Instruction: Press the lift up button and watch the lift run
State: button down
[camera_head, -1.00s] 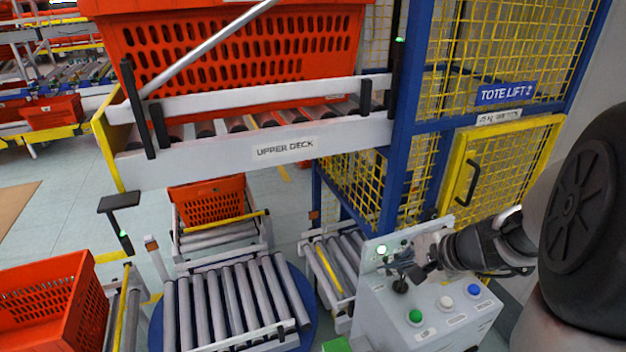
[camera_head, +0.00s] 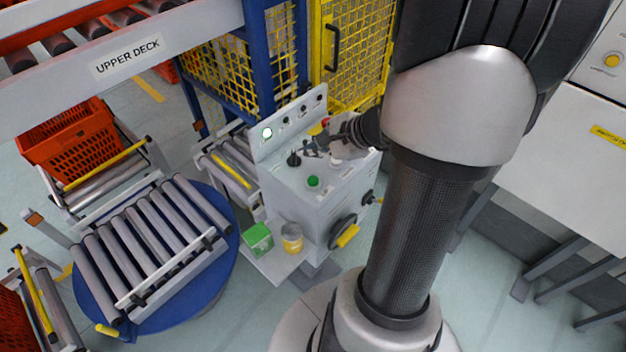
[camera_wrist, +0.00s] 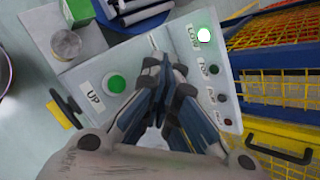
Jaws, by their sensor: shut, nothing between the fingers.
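The up button is a green round button (camera_wrist: 116,83) with an UP label beside it in the wrist view. It also shows on the control box top (camera_head: 313,181) in the head view. My gripper (camera_wrist: 166,66) is shut and empty, its fingertips over the panel beside the green button and apart from it in the picture. In the head view my gripper (camera_head: 311,149) is over the panel, behind the green button, near a black lever (camera_head: 294,158). The lift cage (camera_head: 262,60) has a blue frame and yellow mesh. One lamp (camera_wrist: 204,35) is lit; the others are dark.
A shelf on the control box's near side holds a green box (camera_head: 258,238) and a yellow can (camera_head: 292,238). A blue turntable with rollers (camera_head: 225,268) stands left. The upper deck (camera_head: 180,32) crosses the upper left. A yellow mesh gate (camera_head: 350,60) stands behind.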

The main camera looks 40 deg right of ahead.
jog(key=b, duration=0.6)
send_over(312, 182)
notch_tip(312, 182, down, 7)
jog(key=shift+f, duration=0.4)
jog(key=shift+f+b, duration=0.15)
jog(key=shift+b, duration=0.15)
dwell(0.5)
jog(key=shift+f+b, duration=0.3)
jog(key=shift+b, duration=0.05)
